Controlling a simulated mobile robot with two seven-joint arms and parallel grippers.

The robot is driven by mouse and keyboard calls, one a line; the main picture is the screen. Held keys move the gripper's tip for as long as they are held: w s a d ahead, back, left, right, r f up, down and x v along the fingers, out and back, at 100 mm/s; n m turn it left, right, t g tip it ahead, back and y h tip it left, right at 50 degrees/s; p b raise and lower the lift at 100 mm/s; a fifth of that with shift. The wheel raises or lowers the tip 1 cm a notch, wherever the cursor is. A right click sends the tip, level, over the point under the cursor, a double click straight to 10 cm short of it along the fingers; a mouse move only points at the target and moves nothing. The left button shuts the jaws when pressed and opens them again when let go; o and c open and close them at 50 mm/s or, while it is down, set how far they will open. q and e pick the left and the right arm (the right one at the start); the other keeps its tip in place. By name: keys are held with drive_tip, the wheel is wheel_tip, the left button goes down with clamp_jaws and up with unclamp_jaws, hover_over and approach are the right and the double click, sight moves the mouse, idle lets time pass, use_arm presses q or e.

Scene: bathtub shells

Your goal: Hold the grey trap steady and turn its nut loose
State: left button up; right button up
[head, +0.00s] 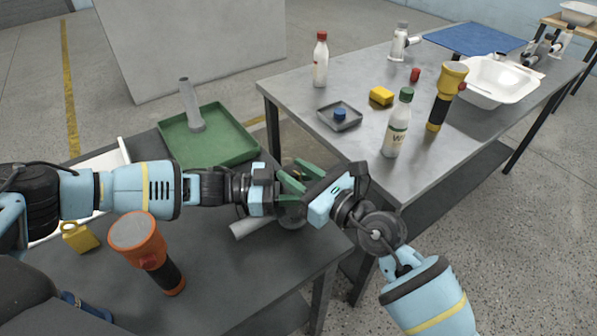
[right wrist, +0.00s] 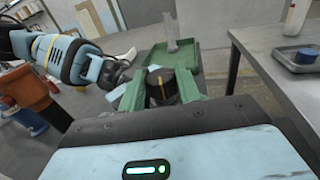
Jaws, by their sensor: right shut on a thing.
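The grey trap (head: 245,228) shows only in part in the head view, as a pale grey pipe end and a rounded piece at the dark table's right edge, under my grippers. My right gripper (head: 290,180) is shut on a dark round piece with a yellow mark (right wrist: 162,86), which looks like the nut. In the right wrist view its green fingers (right wrist: 162,95) stand on either side of this piece. My left gripper (head: 282,193) reaches in from the left, right beside the right fingers. Its fingertips are mostly hidden, so its grip cannot be told.
A green tray (head: 247,153) with an upright grey tube (head: 190,105) stands behind. An orange flashlight (head: 140,240) and a yellow container (head: 79,237) are near my left arm. The metal table (head: 285,88) at right holds bottles, a yellow flashlight (head: 446,95) and a small tray (head: 323,119).

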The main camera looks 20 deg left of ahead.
drive_tip(key=shift+s+a+f+m+t+h, duration=0.1)
drive_tip(key=shift+s+a+m+t+h, duration=0.2)
drive_tip(key=shift+m+t+h, duration=0.35)
drive_tip(key=shift+t, duration=0.45)
drive_tip(key=shift+d+m+t+h, duration=0.15)
drive_tip(key=shift+m+t+h, duration=0.15)
drive_tip(key=shift+m, duration=0.15)
drive_tip(key=o, duration=1)
drive_tip(key=shift+w, duration=0.1)
drive_tip(key=shift+d, duration=0.1)
drive_tip(key=v, duration=1.2)
